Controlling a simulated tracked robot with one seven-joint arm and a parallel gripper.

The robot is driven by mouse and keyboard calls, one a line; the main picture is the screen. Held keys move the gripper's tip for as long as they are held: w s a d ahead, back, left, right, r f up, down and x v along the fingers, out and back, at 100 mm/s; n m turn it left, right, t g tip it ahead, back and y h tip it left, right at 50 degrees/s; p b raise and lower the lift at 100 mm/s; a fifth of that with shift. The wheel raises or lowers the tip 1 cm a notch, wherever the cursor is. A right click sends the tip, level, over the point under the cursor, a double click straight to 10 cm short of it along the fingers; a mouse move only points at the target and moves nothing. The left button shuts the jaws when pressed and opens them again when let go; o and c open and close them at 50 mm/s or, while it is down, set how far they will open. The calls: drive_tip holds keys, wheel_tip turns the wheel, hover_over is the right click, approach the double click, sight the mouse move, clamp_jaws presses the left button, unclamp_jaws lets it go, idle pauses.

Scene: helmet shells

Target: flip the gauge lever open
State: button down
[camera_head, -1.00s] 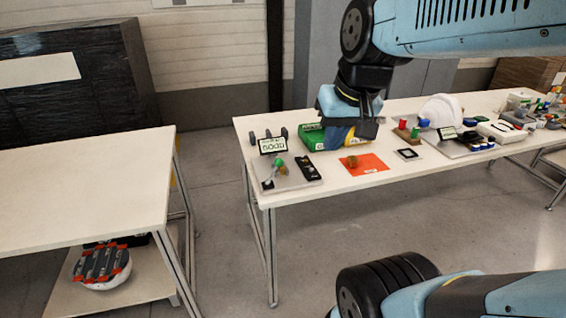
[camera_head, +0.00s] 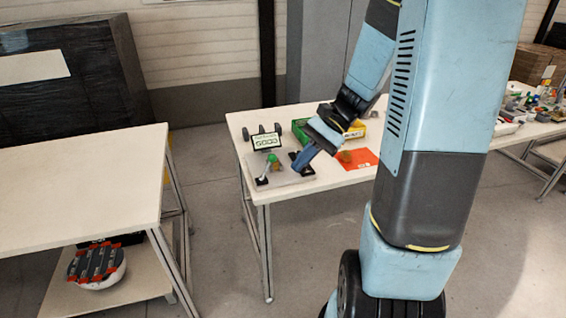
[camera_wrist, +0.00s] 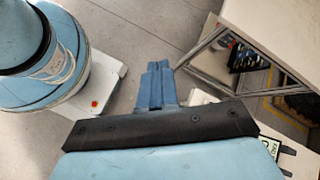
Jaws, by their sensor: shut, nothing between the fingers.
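The gauge (camera_head: 285,180) is a pale plate at the left end of the far table, with a small display (camera_head: 267,141) behind it. Its lever (camera_head: 268,167) has a green knob and stands tilted up from a dark foot; a small brown-green piece sits beside it. My gripper (camera_head: 299,167) is just right of the lever, pointing down-left over the plate's right side. Its blue fingers, together and empty, show in the wrist view (camera_wrist: 158,68). I cannot tell if they touch anything. In the wrist view the display's edge (camera_wrist: 269,147) shows; the lever is hidden.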

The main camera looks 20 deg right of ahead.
drive_tip(key=w+d+f+m+t+y, duration=0.3)
drive_tip(key=w+d+f+m+t, duration=0.2)
drive_tip(key=f+m, duration=0.3)
drive_tip(key=w+d+f+m+t+y, duration=0.4)
drive_tip(key=w+d+f+m+t, duration=0.1)
drive_tip(key=d+f+m+t, duration=0.3)
drive_tip(key=shift+w+d+f+m, duration=0.15)
drive_tip(key=shift+w+d+m, duration=0.05)
drive_tip(key=shift+m, duration=0.1)
drive_tip(key=shift+a, duration=0.1)
drive_tip(key=x, duration=1.4)
drive_tip(key=shift+r, duration=0.35)
